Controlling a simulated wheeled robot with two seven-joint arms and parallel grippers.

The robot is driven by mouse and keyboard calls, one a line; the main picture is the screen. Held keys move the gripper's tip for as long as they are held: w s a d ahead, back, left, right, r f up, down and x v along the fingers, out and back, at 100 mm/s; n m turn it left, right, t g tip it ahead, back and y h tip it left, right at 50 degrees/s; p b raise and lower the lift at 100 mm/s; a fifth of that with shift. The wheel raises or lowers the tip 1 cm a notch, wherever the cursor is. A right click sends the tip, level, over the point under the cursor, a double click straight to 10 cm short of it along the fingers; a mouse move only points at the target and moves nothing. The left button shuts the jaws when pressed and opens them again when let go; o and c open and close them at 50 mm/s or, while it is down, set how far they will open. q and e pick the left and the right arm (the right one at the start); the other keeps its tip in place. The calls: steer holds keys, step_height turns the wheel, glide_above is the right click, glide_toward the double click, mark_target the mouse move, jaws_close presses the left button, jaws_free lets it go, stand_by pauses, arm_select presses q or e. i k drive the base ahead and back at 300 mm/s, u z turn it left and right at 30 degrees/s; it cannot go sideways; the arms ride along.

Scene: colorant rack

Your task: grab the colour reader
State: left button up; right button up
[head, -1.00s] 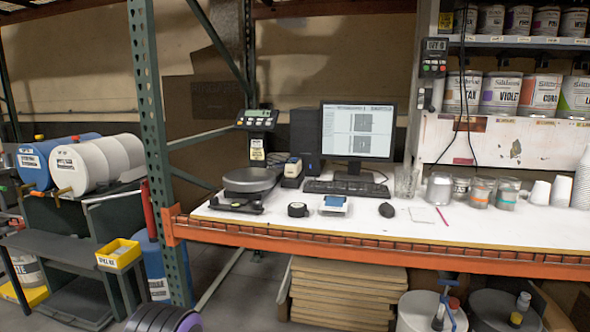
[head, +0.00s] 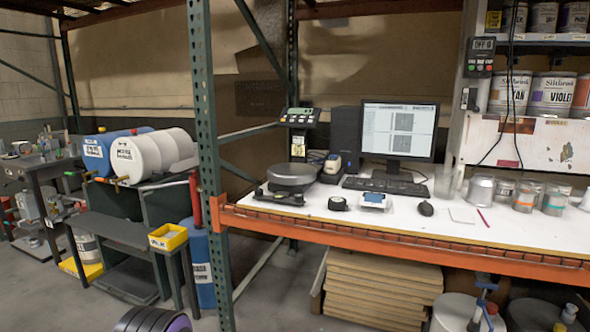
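No item on the bench is clearly labelled as the colour reader. A small white device with a blue top (head: 374,201) lies near the front of the white bench (head: 300,219). A small black round-cornered device (head: 338,203) lies just left of it. A pale-topped handheld device in a dark stand (head: 332,165) stands farther back, beside the scale. I cannot tell for certain which of these is the reader. Neither of my grippers shows in the head view.
A scale (head: 291,177) stands at the bench's left end, with a keyboard (head: 385,186), monitor (head: 398,130) and mouse (head: 426,209) to its right. A green rack post (head: 205,150) and orange front beam (head: 400,243) bound the bench.

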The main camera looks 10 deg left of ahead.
mark_target(333, 165)
steer(key=z, duration=0.7)
steer(key=k, duration=0.15)
steer(key=u, duration=1.65)
steer(key=i, duration=0.95)
steer(key=z, duration=0.5)
